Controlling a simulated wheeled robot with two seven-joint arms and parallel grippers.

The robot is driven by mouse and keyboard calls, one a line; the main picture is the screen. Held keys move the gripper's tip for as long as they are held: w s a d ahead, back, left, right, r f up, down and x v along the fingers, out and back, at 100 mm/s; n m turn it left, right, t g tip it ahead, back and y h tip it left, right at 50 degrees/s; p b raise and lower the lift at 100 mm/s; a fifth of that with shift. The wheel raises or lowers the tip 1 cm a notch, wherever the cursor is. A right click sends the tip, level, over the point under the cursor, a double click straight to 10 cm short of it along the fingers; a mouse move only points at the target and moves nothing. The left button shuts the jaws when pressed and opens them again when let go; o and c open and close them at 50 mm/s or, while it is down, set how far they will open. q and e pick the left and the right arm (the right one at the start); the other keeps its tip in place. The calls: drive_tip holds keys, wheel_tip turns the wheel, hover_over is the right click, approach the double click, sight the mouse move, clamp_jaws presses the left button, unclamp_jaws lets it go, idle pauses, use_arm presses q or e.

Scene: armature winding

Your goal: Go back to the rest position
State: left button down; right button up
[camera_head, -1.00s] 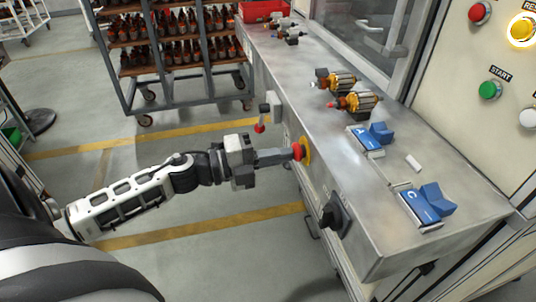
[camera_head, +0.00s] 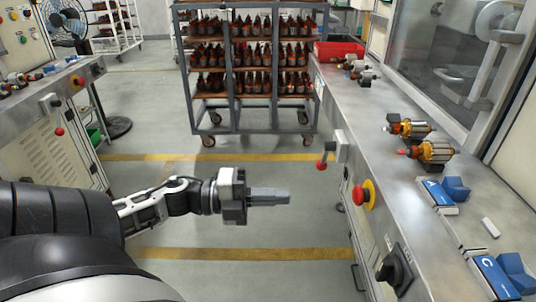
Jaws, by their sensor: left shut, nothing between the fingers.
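My left gripper (camera_head: 270,197) is shut and empty, held out level over the aisle floor. Its fingertips point right, toward the side of the steel workbench. It is apart from the red emergency button (camera_head: 361,197) on its yellow plate, with a gap of floor showing between them. My right gripper is not in this view.
The steel bench (camera_head: 385,165) on the right carries two copper-wound armatures (camera_head: 433,152) and blue holders (camera_head: 441,191). A red-knobbed lever (camera_head: 323,160) and a black rotary switch (camera_head: 395,270) project from its side. A rack cart (camera_head: 255,102) stands behind. The aisle floor is clear.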

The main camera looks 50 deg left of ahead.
use_arm(q)
drive_tip(key=shift+s+a, duration=0.4)
idle(0.3)
drive_tip(key=d+f+n+t+y, duration=0.1)
drive_tip(key=d+f+n+y, duration=0.2)
drive_tip(key=f+n+y, duration=0.35)
drive_tip(key=d+f+n+t+y, duration=0.1)
drive_tip(key=d+f+n+y, duration=0.2)
drive_tip(key=f+n, duration=0.7)
drive_tip(key=s+d+f+n+g, duration=0.2)
drive_tip(key=d+n, duration=0.1)
drive_tip(key=d, duration=0.3)
drive_tip(key=s+d+f+n+g, duration=0.2)
drive_tip(key=s+d+n+g, duration=0.1)
drive_tip(key=d, duration=0.3)
drive_tip(key=shift+f+n, duration=0.4)
drive_tip(key=shift+n, duration=0.35)
drive_tip(key=shift+s, duration=0.1)
